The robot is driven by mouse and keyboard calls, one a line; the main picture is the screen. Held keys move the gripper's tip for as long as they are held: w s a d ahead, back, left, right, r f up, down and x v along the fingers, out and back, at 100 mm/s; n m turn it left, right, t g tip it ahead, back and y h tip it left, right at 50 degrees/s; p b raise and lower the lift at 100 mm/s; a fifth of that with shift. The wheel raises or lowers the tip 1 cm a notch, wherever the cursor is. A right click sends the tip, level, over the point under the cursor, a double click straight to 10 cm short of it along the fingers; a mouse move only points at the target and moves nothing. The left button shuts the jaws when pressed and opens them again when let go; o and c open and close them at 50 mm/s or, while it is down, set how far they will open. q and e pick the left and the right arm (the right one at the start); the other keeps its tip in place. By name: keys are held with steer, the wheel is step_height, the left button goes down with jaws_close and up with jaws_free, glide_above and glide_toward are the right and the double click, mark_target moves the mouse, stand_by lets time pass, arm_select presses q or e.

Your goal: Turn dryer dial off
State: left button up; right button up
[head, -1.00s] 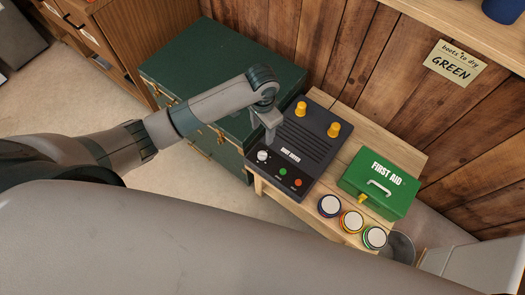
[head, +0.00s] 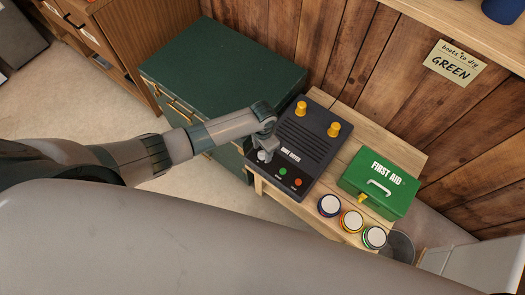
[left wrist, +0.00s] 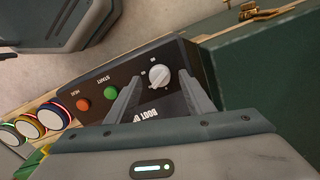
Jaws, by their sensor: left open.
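The boot dryer (head: 305,145) is a dark box on a wooden bench, with two yellow pegs at its back. Its white dial (head: 264,156) is at the front left corner and shows clearly in the left wrist view (left wrist: 159,77). A green button (head: 283,171) and a red button (head: 297,182) lie to its right. My left gripper (head: 265,148) is open right above the dial. In the left wrist view the dial appears between the two fingertips; I cannot tell whether they touch it. My right gripper is out of view.
A green first aid box (head: 378,183) and several round tins (head: 351,221) stand on the bench (head: 340,120) right of the dryer. A dark green chest (head: 220,60) stands left. A note reading "boots to dry GREEN" (head: 454,66) hangs on the wooden wall.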

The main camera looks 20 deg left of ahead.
arm_select(q)
steer(key=shift+f, duration=0.65)
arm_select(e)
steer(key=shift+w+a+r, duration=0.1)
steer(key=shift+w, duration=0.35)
arm_select(q)
steer(key=c, duration=1)
steer(key=shift+c, duration=0.2)
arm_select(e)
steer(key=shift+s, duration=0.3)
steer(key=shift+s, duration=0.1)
